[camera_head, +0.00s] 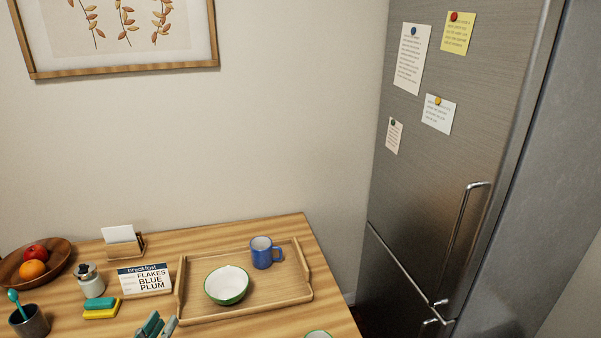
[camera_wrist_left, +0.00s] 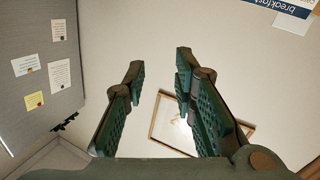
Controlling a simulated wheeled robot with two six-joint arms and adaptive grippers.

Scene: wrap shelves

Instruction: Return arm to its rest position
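My left gripper (camera_head: 158,326) shows only at the bottom edge of the head view, its green fingertips just in front of the wooden table. In the left wrist view the same gripper (camera_wrist_left: 160,72) is open, with its two fingers apart and nothing between them. The rest of my left arm is out of the head view. My right gripper is in neither view.
A wooden tray (camera_head: 295,295) holds a green-rimmed white bowl (camera_head: 229,283) and a blue mug (camera_head: 262,252). A breakfast sign (camera_head: 146,280), teal and yellow sponge-like blocks (camera_head: 100,308), a jar (camera_head: 90,282), a dark cup (camera_head: 30,322) and a fruit bowl (camera_head: 60,252) stand left. A fridge (camera_head: 440,170) stands right.

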